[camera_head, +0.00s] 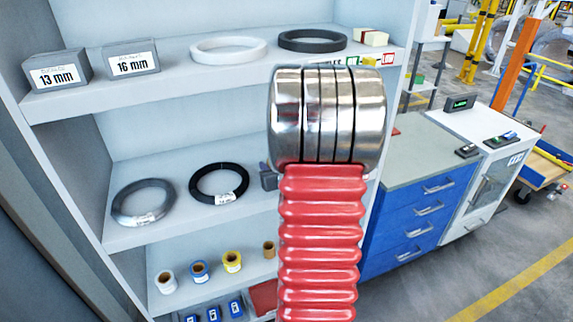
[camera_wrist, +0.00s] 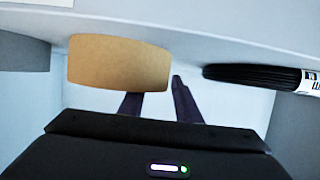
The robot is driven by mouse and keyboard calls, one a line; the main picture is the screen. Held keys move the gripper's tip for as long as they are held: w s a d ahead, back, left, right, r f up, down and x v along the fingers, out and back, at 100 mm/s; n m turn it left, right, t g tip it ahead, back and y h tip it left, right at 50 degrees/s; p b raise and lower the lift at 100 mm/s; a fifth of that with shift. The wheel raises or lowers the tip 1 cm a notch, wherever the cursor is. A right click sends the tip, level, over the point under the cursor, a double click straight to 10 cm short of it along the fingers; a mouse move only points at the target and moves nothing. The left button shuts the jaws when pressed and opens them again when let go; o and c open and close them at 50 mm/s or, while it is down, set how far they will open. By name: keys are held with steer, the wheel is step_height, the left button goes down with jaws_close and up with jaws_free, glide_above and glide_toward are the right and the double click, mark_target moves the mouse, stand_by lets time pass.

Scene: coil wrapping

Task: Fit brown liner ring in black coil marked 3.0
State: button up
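The brown liner ring (camera_wrist: 118,62) is a tan band in the wrist view, at the fingers of my gripper (camera_wrist: 158,88). The left finger goes out of sight behind the band and the right finger lies at its right edge; it appears gripped by its wall. A black coil (camera_wrist: 250,74) with a white label lies to the right, apart from the ring. In the head view a black coil (camera_head: 220,200) lies flat on the middle shelf; its label is too small to read. A dark bit of my gripper (camera_head: 268,179) shows beside my red arm; the ring is hidden there.
A grey coil (camera_head: 142,217) lies left of the black coil. The upper shelf holds a white ring (camera_head: 228,56), a black ring (camera_head: 312,46) and grey boxes marked 13 mm (camera_head: 57,76) and 16 mm (camera_head: 131,66). Several small spools, including a yellow one (camera_head: 232,262), stand below.

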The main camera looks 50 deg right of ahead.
steer(key=shift+c, duration=0.3)
jaws_close()
stand_by(0.4)
step_height(320, 180, up, 10)
stand_by(0.6)
steer(key=shift+s, duration=0.1)
stand_by(0.5)
